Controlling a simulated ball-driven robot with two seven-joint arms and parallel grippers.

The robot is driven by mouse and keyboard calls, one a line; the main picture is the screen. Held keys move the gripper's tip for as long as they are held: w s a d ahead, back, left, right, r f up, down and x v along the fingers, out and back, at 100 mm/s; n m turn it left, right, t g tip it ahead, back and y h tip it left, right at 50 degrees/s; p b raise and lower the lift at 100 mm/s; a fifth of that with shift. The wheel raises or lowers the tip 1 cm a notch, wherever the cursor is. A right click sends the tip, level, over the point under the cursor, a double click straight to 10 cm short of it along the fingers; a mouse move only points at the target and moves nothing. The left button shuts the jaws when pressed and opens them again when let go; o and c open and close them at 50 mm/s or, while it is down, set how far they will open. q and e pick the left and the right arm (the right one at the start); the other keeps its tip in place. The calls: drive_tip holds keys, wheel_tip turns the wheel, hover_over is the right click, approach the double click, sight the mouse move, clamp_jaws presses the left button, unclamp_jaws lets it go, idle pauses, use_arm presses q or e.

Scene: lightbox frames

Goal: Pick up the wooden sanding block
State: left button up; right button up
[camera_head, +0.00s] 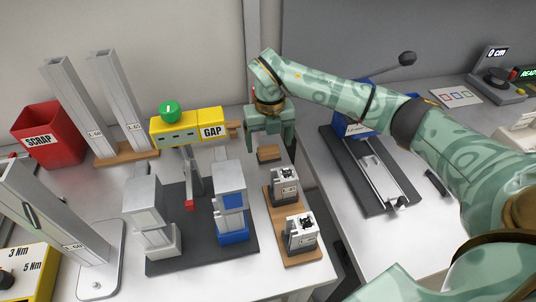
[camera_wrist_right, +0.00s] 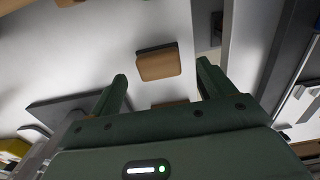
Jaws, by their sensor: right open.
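The wooden sanding block (camera_head: 269,153) is a small brown block with a dark underside, lying on the white table just behind the wooden holder board. It also shows in the right wrist view (camera_wrist_right: 158,62), between and beyond the fingertips. My right gripper (camera_head: 270,146) is open and points down over the block, with its fingers apart on either side in the picture. I cannot tell the exact height left between fingertips and block. Nothing is held. My left gripper is not in view.
A wooden board (camera_head: 273,221) with two metal pieces stands in front of the block. A yellow GAP box (camera_head: 212,126) stands close to the left. The table edge and a gap lie to the right, then a second table with a dark rail fixture (camera_head: 372,175).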

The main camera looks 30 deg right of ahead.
sight(269, 149)
wheel_tip(269, 149, down, 4)
drive_tip(key=shift+r+b, duration=0.2)
drive_tip(key=shift+b, duration=0.25)
drive_tip(key=shift+r, duration=0.1)
drive_tip(key=c, duration=1.1)
drive_tip(key=shift+r+p, duration=0.35)
drive_tip(key=shift+r, duration=0.2)
wheel_tip(269, 149, up, 3)
drive_tip(key=shift+f+p, duration=0.1)
drive_tip(key=shift+p, duration=0.55)
drive_tip(key=s+d+r+p, duration=0.4)
drive_tip(key=s+d+r, duration=0.3)
drive_tip(key=s, duration=0.5)
wheel_tip(269, 149, up, 2)
drive_tip(key=shift+r, duration=0.1)
